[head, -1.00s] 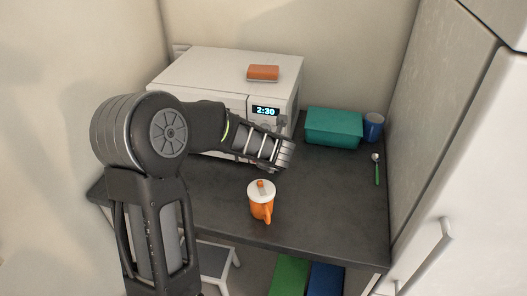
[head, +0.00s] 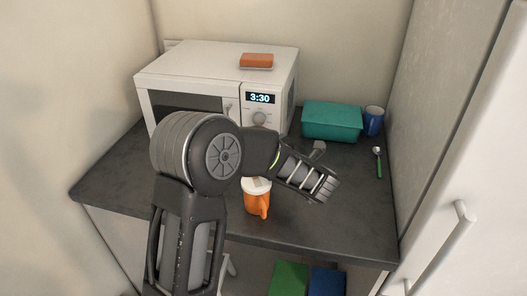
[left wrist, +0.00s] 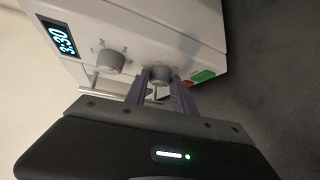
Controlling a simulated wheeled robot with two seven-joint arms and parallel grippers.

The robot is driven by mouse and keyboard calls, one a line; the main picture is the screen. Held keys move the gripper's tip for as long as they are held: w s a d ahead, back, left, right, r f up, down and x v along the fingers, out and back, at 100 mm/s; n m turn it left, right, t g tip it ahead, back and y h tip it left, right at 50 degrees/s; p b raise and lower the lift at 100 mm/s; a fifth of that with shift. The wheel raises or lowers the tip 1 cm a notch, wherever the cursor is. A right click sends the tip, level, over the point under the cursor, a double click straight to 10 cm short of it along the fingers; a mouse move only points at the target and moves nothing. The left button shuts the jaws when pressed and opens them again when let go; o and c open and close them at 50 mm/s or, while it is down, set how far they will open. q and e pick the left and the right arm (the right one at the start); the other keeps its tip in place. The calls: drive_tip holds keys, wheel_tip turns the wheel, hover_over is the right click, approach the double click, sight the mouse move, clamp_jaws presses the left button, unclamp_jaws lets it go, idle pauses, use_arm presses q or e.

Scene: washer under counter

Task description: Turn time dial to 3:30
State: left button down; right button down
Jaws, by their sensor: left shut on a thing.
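The white microwave (head: 170,75) stands on the dark counter, and its display (head: 260,98) reads 3:30. The same display (left wrist: 63,41) shows sideways in the left wrist view. An upper dial (left wrist: 110,62) has printed marks around it. The lower dial (left wrist: 160,74) sits between the fingertips of my left gripper (left wrist: 159,88), which is shut on it. I take this lower dial to be the time dial; its marks cannot be read. In the head view the upper dial (head: 259,118) is clear of my arm, but the lower dial and my fingertips are hidden. My right gripper is not in view.
An orange lidded mug (head: 257,203) stands on the counter (head: 340,220) in front of the microwave, partly behind my arm. An orange block (head: 256,61) lies on top. A teal box (head: 332,122), a blue cup (head: 373,120) and a green-handled spoon (head: 378,162) are at right.

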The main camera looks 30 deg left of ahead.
use_arm(q)
drive_tip(key=shift+f, duration=0.1)
idle(0.5)
drive_tip(key=c, duration=1.3)
unclamp_jaws()
drive_tip(key=shift+c, duration=0.2)
drive_tip(key=b+v, duration=0.1)
drive_tip(key=v, duration=0.7)
drive_tip(key=shift+f+b, duration=0.15)
drive_tip(key=shift+b, duration=0.25)
